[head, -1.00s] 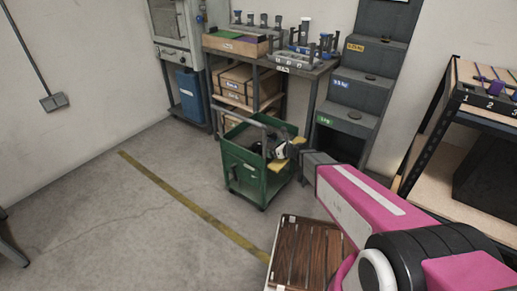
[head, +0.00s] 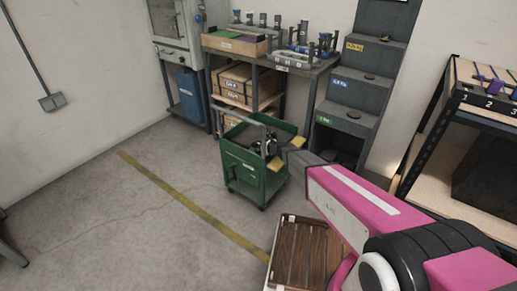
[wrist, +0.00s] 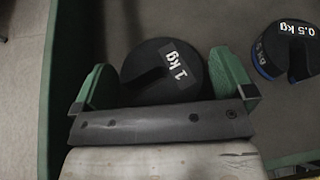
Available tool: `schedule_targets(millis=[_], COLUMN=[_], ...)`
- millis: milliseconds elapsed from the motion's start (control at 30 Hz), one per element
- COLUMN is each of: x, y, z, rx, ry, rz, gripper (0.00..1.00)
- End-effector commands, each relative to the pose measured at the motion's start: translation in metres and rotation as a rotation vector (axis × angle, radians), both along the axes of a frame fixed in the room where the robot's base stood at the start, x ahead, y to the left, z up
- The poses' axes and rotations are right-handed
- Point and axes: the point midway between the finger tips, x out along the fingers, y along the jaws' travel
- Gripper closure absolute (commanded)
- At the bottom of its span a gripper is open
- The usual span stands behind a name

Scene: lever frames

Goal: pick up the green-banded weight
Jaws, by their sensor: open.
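A black round slotted weight marked 1 kg (wrist: 142,58) lies on the floor of the green cart in the wrist view. Its side is mostly hidden, so I cannot make out a green band. My gripper (wrist: 160,66) is open and empty, with one green finger at each side of this weight in the picture. I cannot tell how far above it the fingers are. In the head view my gripper (head: 271,147) is over the cart (head: 243,170), and the weight cannot be made out there.
A second black weight, marked 0.5 kg with a blue band (wrist: 287,50), lies right of the first, clear of my fingers. The cart's green wall (wrist: 66,60) is close at the left. A loaded workbench (head: 318,68) and a stepped grey stand (head: 350,105) are behind the cart.

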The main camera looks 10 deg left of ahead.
Motion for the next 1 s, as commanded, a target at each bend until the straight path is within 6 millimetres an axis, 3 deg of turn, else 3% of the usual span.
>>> schedule_targets(millis=[167, 400, 733, 1000], x=[0.000, 0.000, -0.001, -0.002], y=[0.000, 0.000, 0.000, -0.001], z=[0.000, 0.000, 0.008, 0.048], rx=[0.000, 0.000, 0.003, 0.003], ry=[0.000, 0.000, -0.001, -0.003], rz=[0.000, 0.000, 0.000, 0.000], gripper=[0.00, 0.76, 0.76, 0.76])
